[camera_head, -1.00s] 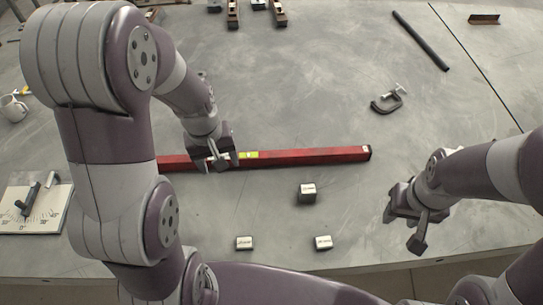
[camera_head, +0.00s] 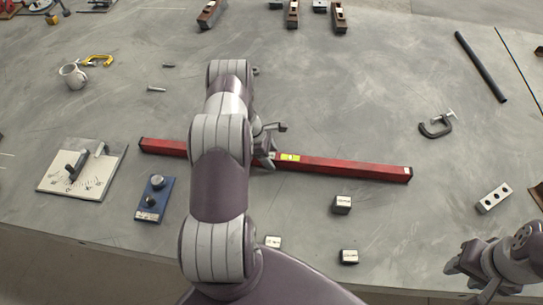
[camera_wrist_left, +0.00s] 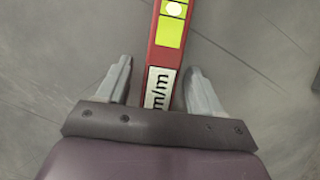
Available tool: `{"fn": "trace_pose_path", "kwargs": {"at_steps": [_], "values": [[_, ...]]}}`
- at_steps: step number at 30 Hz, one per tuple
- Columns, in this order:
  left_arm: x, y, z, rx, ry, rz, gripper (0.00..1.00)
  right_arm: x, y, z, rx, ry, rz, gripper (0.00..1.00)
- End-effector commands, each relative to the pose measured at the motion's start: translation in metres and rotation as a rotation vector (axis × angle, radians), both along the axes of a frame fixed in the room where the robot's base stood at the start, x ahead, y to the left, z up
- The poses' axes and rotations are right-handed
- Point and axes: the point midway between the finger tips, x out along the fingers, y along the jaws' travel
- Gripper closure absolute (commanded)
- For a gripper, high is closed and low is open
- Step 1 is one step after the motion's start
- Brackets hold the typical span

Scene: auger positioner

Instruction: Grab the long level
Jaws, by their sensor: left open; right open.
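The long level (camera_head: 345,168) is a red bar with a yellow-green vial window, lying across the middle of the grey table. It also shows in the left wrist view (camera_wrist_left: 168,60), running between my left gripper's fingers with its vial and a printed label in sight. My left gripper (camera_head: 268,142) is open at the level, just left of the vial, with one finger on each side of the bar in the left wrist view (camera_wrist_left: 159,85). Contact cannot be told. My arm hides a stretch of the level. My right gripper (camera_head: 468,272) is open and empty at the lower right, away from the level.
Small blocks (camera_head: 342,204) lie in front of the level. A blue plate with knobs (camera_head: 154,198) and an angle-marked board (camera_head: 100,181) are at the left. A C-clamp (camera_head: 436,126), a dark rod (camera_head: 481,66) and a holed block (camera_head: 494,198) are at the right.

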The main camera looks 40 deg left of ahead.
Motion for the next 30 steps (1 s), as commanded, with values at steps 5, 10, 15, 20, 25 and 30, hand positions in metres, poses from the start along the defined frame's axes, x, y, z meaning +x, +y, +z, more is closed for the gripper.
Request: {"fn": "trace_pose_path", "kwargs": {"at_steps": [5,10,15,20,25,30], "values": [[0.002,-0.003,-0.010,0.001,-0.001,-0.001,0.34,0.000,0.000,0.002,0.000,0.001,0.000,0.57],[0.002,-0.003,-0.010,0.001,-0.001,-0.001,0.47,0.000,0.000,0.002,0.000,0.001,0.000,0.57],[0.002,-0.003,-0.010,0.001,-0.001,-0.001,1.00,0.000,0.000,0.002,0.000,0.001,0.000,0.57],[0.003,-0.003,-0.009,0.002,-0.003,-0.001,1.00,0.000,0.000,0.002,0.000,0.001,0.000,0.57],[0.003,-0.003,-0.007,0.002,-0.003,-0.002,1.00,0.000,0.000,0.001,0.000,0.001,0.000,0.57],[0.003,-0.002,0.003,0.003,-0.004,-0.001,1.00,0.000,0.000,-0.003,0.000,0.001,0.000,0.57]]}}
